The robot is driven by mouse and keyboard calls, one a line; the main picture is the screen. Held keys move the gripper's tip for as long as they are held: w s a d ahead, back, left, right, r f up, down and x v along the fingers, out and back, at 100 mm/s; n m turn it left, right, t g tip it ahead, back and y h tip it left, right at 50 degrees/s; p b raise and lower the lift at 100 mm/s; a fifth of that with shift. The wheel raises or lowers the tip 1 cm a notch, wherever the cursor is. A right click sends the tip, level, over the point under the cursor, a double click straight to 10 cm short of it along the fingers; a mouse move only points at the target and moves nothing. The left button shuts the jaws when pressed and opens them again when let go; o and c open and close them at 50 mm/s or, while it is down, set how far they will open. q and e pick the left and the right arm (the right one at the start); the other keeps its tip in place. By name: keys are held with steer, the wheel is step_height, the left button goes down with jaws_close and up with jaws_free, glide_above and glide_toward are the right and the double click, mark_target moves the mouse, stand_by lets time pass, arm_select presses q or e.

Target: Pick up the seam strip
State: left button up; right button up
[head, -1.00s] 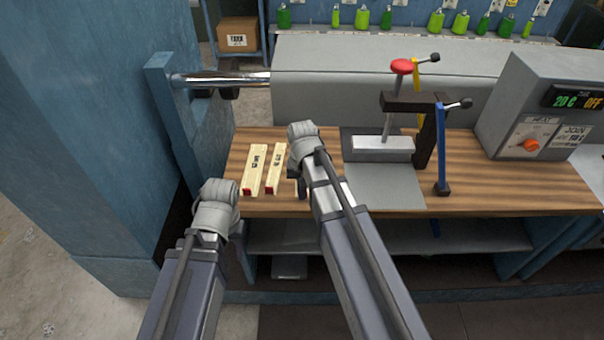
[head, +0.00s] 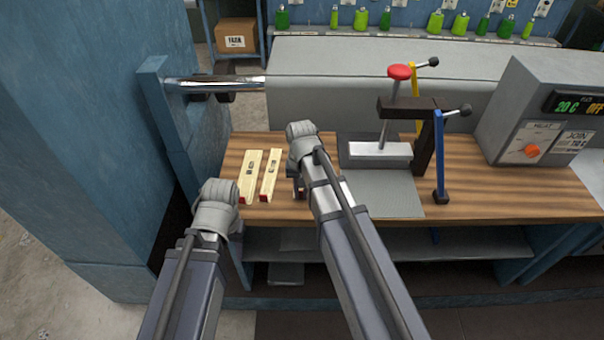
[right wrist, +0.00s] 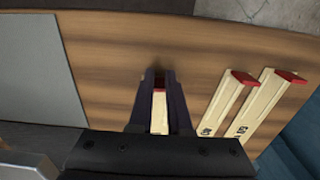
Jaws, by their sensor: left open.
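Two pale seam strips with red ends and black lettering lie side by side on the wooden bench, a left one (head: 251,178) and a right one (head: 270,176). Both also show in the right wrist view. A third strip (right wrist: 159,116) with a red end lies between the dark fingers of my right gripper (right wrist: 159,82) and fills the gap between them. In the head view my right gripper (head: 298,180) points down over the bench, its fingers mostly hidden by its wrist. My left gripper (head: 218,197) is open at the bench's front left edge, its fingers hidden.
A grey plate (head: 385,194) with a clamp press (head: 380,151) and a blue-handled lever (head: 439,160) stands right of the strips. A heater box (head: 530,110) is further right. A blue post (head: 165,130) and wall bound the left side. A grey roll (head: 370,85) lies behind.

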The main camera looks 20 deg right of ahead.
steer(key=o, duration=0.8)
steer(key=shift+a, duration=0.1)
steer(key=shift+c, duration=0.2)
steer(key=shift+r, duration=0.1)
